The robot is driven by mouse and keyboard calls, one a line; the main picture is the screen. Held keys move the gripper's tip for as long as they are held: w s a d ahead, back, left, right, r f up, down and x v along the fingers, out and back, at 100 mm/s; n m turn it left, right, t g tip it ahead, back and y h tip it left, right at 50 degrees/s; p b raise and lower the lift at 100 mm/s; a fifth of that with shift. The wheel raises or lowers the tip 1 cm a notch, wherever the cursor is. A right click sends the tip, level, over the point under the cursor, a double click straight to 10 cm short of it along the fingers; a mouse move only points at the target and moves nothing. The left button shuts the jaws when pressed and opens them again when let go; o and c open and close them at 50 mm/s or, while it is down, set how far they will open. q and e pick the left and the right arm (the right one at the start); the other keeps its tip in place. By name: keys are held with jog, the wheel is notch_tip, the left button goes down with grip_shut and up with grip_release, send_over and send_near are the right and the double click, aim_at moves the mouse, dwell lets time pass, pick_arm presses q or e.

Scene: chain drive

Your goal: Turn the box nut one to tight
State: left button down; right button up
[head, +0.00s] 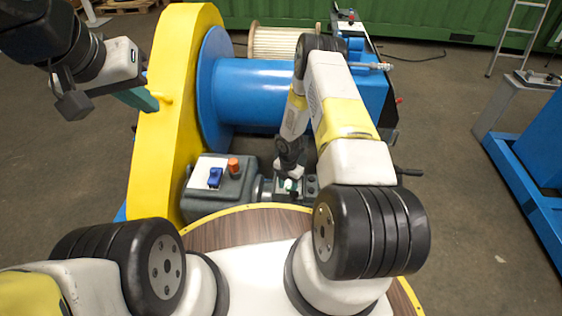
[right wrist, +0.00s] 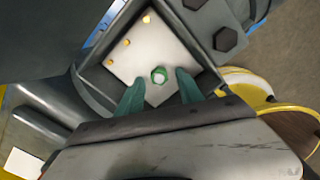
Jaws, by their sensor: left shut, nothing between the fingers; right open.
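My right gripper (right wrist: 160,84) is open, with one teal finger on each side of the nut. Small gaps show between the fingers and the nut. In the head view my right gripper (head: 290,184) points down at the small box beside the grey motor housing, and the nut is hard to make out there. My left gripper (head: 141,99) is shut and empty at the upper left, by the yellow guard.
Several brass-coloured studs (right wrist: 126,42) sit on the plate, and dark hex bolts (right wrist: 225,39) lie just outside the box. The yellow guard (head: 165,130), blue drum (head: 262,95) and a grey housing with a blue switch (head: 215,178) stand close around.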

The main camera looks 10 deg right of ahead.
grip_shut()
